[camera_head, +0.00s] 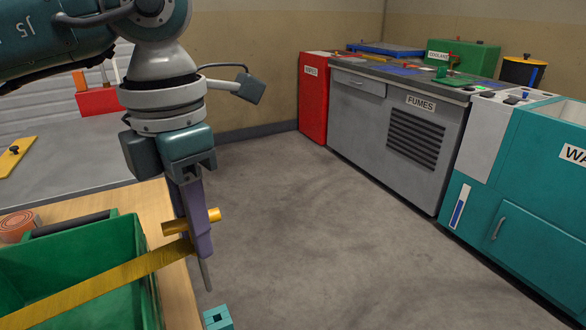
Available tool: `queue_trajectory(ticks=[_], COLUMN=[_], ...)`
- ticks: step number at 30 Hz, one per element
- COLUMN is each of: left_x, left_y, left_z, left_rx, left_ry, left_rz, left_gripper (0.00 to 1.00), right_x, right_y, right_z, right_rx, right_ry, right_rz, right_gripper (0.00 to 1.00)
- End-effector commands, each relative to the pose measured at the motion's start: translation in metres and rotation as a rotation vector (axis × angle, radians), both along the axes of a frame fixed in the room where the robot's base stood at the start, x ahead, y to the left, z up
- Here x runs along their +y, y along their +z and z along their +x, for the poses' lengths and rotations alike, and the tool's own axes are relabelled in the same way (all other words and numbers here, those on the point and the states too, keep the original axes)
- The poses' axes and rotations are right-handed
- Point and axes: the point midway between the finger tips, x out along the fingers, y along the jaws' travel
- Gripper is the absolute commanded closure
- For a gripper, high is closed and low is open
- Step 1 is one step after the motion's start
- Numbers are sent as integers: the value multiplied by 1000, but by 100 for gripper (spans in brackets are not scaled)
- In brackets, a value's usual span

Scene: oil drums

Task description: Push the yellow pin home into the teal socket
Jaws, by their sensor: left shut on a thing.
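My left gripper (196,236) points down from the arm at the upper left, its purple fingers shut on the yellow pin (173,228). The pin is a short, orange-yellow cylinder lying nearly level across the fingers, with an end showing on each side. A teal block with a dark square opening (217,318), apparently the teal socket, shows at the bottom edge, partly cut off. It lies below the gripper and a little to the right in the picture, with a clear gap to the pin. My right gripper is not in view.
A green crate (130,235) stands on a wooden table (152,196) at lower left. A long yellow strip (95,283) crosses it, reaching close to the fingers. A copper-coloured coil (16,227) lies beside the crate. Grey and teal cabinets (400,120) line the right; the floor between is clear.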

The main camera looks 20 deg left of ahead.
Motion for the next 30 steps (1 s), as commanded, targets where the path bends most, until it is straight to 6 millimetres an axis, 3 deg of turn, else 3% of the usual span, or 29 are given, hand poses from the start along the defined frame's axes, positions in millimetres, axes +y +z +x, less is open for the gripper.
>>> queue_trajectory(ticks=[18,30], left_x=[1,1], left_y=[-46,-50], left_z=[-1,0], left_rx=[1,1], left_ry=[25,24], left_rz=[2,1], left_gripper=[100,100], right_x=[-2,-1], right_y=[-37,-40], right_z=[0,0], right_rx=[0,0], right_ry=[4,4], right_rz=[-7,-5], right_gripper=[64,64])
